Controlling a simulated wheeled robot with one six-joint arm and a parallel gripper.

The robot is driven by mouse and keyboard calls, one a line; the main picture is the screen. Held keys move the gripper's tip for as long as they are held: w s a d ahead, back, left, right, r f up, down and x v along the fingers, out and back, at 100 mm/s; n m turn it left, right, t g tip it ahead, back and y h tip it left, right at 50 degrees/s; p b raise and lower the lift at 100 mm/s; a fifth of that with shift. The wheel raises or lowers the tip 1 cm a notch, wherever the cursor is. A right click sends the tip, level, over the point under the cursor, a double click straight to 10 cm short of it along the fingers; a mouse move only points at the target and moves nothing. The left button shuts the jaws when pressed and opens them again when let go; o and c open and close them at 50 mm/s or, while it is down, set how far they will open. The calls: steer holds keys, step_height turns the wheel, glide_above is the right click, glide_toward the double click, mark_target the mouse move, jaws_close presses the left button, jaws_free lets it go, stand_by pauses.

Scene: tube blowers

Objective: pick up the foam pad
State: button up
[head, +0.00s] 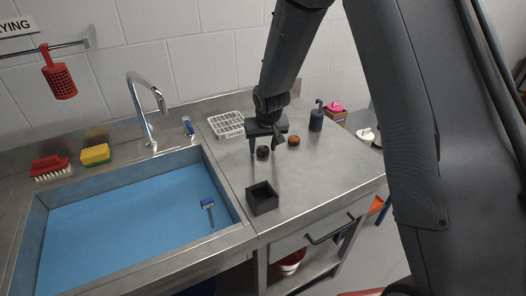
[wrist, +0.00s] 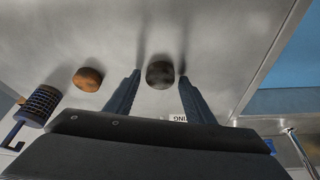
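Two small round pads lie on the steel counter, a dark grey-black one (head: 263,153) and an orange-brown one (head: 293,140) to its right. I cannot tell for certain which is the foam pad. My gripper (head: 262,147) points down over the counter at the dark pad. In the wrist view its two fingers (wrist: 159,77) are open and apart, with the dark pad (wrist: 160,74) between the fingertips and gaps on both sides. The brown pad (wrist: 88,79) is outside the fingers, to the left. Whether the fingertips reach down to the counter is unclear.
A black open box (head: 262,198) stands near the front of the counter, beside the blue-floored sink (head: 130,220). A white rack (head: 226,124) is behind my gripper. A dark bottle (head: 316,116) stands to the right. A yellow sponge (head: 96,154) and red brush (head: 50,167) are left.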

steer(key=c, duration=0.8)
steer(key=shift+r, duration=0.1)
